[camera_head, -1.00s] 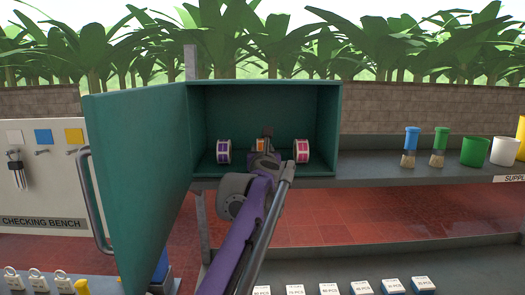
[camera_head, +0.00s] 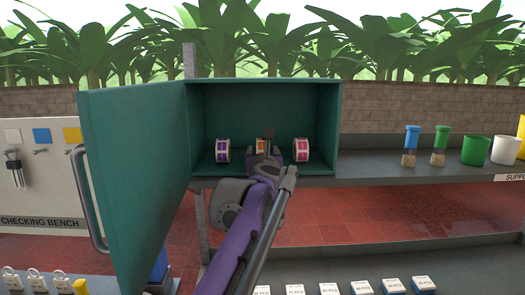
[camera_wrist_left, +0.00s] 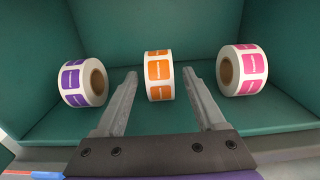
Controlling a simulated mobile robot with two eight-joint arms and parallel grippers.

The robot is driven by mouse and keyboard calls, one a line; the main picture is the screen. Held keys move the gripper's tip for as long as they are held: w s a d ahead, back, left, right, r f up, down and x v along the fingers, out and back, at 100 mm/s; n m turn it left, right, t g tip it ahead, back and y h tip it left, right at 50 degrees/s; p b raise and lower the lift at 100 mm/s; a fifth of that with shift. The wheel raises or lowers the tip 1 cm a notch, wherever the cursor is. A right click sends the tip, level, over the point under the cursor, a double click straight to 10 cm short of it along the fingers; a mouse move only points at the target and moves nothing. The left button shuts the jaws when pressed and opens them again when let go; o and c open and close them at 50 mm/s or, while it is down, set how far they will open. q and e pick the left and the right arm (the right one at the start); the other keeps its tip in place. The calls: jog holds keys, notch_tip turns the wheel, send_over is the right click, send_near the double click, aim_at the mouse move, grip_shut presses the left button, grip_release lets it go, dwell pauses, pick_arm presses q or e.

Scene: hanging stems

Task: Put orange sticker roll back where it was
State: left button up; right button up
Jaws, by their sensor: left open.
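The orange sticker roll (camera_wrist_left: 159,76) stands on its edge on the floor of the green cabinet (camera_wrist_left: 130,25), between the purple roll (camera_wrist_left: 82,83) and the pink roll (camera_wrist_left: 242,71). My left gripper (camera_wrist_left: 160,92) is open in the left wrist view, its two fingers spread to either side in front of the orange roll, apart from it. In the head view the orange roll (camera_head: 261,144) is partly hidden behind my left gripper (camera_head: 267,136). My right gripper is in neither view.
The cabinet door (camera_head: 135,170) stands open to the left, with a grey handle. Right of the cabinet, a shelf (camera_head: 390,170) holds brushes (camera_head: 410,150) and cups (camera_head: 475,151). Several small white boxes (camera_head: 328,288) lie along the bottom.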

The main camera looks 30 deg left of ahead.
pick_arm(q)
jog(key=v, duration=0.8)
jog(key=shift+s+b, duration=0.15)
jog(key=shift+b, duration=0.2)
jog(key=shift+d, duration=0.1)
jog(key=s+d+f+m+h, duration=0.3)
jog(key=d+f+m+h, duration=0.2)
jog(key=d+f+m, duration=0.55)
jog(key=s+d+f+m+h, duration=0.2)
jog(key=d+f+m+h, duration=0.45)
jog(key=m, duration=0.75)
jog(key=s+a+f+m+g+y, duration=0.1)
jog(key=s+f+m+g, duration=0.3)
jog(key=s+f+m, duration=0.5)
jog(key=s+a+f+m+g+y, duration=0.1)
jog(key=s+f+m+g, duration=0.4)
jog(key=f, duration=1.5)
jog(key=s+m, duration=0.3)
jog(key=s, duration=0.4)
jog(key=shift+s+a+f+m+g, duration=0.2)
jog(key=shift+a+f+m+g, duration=0.05)
jog(key=shift+m+g, duration=0.1)
